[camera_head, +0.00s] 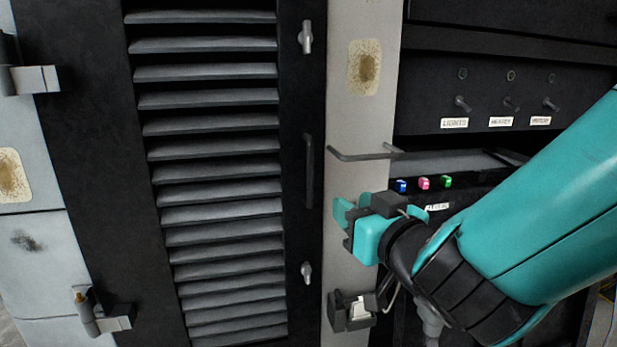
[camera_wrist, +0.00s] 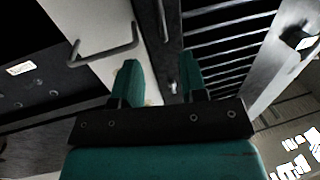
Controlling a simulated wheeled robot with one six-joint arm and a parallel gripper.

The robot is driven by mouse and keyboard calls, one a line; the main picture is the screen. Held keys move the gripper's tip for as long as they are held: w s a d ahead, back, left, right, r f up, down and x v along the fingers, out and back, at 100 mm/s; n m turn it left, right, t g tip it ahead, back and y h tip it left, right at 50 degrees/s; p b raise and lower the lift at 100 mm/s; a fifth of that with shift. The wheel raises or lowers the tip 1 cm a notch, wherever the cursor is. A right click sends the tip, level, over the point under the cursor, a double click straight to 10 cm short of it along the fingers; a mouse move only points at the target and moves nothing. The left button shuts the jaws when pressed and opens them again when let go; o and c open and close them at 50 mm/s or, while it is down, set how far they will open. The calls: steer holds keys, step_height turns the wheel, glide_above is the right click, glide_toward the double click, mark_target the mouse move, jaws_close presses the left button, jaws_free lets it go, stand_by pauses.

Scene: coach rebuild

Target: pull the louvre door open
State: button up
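The louvre door (camera_head: 215,172) is a black panel with grey slats, and it looks closed in the head view. A dark vertical bar handle (camera_head: 309,170) is on its right edge, with a silver turn latch (camera_head: 306,37) above and another latch (camera_head: 307,272) below. In the wrist view the handle (camera_wrist: 164,18) and a latch (camera_wrist: 173,87) show beyond my fingers. My gripper (camera_head: 352,212) is to the right of the door, in front of the pale post. Its teal fingers are apart and empty in the wrist view (camera_wrist: 160,75), not touching the handle.
A grey bent rod (camera_head: 365,154) sticks out from the pale post (camera_head: 350,110), just above my gripper. A small dark box (camera_head: 352,312) is below it. A switch panel (camera_head: 505,95) and coloured buttons (camera_head: 424,183) are to the right. Hinges (camera_head: 35,79) line the door's left side.

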mark_target(310, 175)
steer(key=p+x, duration=0.8)
steer(key=x, duration=0.7)
steer(key=shift+r+p, duration=0.1)
steer(key=shift+p, duration=0.2)
steer(key=shift+w+a, duration=0.3)
steer(key=shift+w, duration=0.3)
jaws_close()
steer(key=shift+s+a, duration=0.1)
